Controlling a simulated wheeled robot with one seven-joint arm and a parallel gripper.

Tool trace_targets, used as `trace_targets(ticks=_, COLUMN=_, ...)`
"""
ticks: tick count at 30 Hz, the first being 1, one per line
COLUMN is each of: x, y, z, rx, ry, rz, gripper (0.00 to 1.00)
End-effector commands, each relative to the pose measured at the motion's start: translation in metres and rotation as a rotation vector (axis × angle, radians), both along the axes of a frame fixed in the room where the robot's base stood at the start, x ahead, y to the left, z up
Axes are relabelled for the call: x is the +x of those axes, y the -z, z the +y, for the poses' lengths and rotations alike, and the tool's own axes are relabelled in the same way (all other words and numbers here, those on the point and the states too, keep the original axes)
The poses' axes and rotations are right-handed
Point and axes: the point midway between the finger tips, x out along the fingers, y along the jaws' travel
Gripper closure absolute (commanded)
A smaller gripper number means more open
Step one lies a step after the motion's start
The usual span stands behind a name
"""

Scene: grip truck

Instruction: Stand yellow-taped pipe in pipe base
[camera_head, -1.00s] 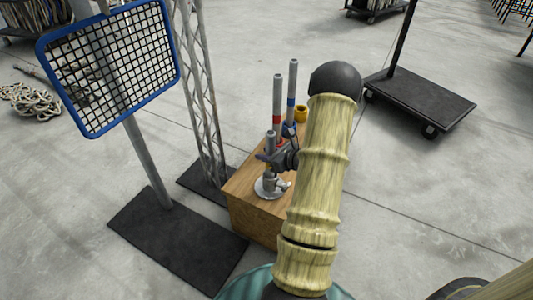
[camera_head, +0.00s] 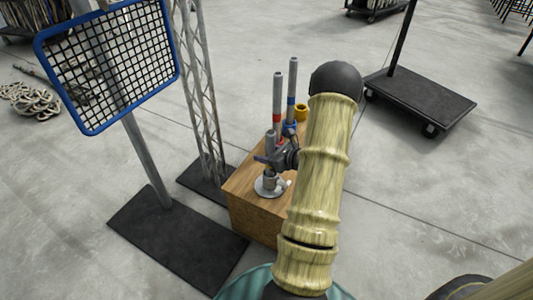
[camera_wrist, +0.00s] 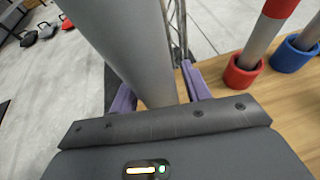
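In the head view a grey pipe (camera_head: 270,141) stands about upright at my gripper (camera_head: 267,160), above the round silvery pipe base (camera_head: 270,186) on the wooden box. The yellow tape does not show clearly now. In the wrist view the grey pipe (camera_wrist: 143,50) runs between the two purple fingers of my gripper (camera_wrist: 160,92), which are close against its sides. The gripper looks shut on it. The pipe's lower end is hidden, so I cannot tell whether it is inside the base's socket.
A red-banded pipe (camera_head: 277,95) and a blue-banded pipe (camera_head: 292,85) stand in holders behind. An empty yellow holder (camera_head: 301,113) is at the back of the wooden box (camera_head: 250,205). A truss tower (camera_head: 200,100) and a blue-framed mesh panel (camera_head: 110,65) stand at left.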

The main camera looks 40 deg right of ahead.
Motion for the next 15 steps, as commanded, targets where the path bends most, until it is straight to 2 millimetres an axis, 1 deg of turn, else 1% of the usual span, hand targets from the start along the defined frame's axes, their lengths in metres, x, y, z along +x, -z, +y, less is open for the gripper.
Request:
trace_targets(ticks=10, x=-0.001, y=0.0, z=0.0, rx=0.001, ry=0.0, rz=0.001, gripper=0.44)
trace_targets(ticks=15, x=-0.012, y=-0.006, z=-0.004, rx=0.0, ry=0.002, rz=0.002, gripper=0.44)
